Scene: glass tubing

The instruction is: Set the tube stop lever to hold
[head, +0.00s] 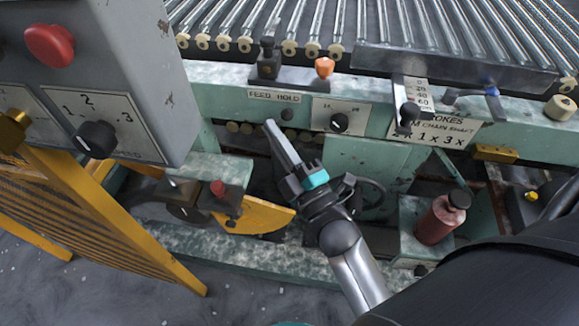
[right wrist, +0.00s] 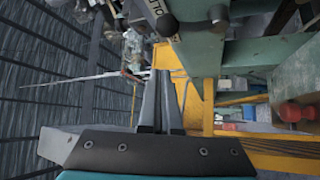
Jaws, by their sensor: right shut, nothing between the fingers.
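The FEED HOLD label plate (head: 274,96) is on the front of the pale green rail. Above it, a dark bracket carries a black upright post (head: 267,58) at its left end and an orange knob (head: 324,67) at its right. I cannot tell for sure which part is the lever, or its setting. My right gripper (head: 271,126) is shut and empty, its fingertips just below the plate and apart from it. In the right wrist view its fingers (right wrist: 162,100) are together, with part of the label (right wrist: 155,22) beyond them. My left gripper is not in view.
A black dial (head: 339,122) sits right of the label. A grey control box (head: 110,70) with a red button stands left, above a yellow slatted guard (head: 90,220). A red bottle (head: 442,218) stands right. Rollers (head: 300,20) run behind the rail.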

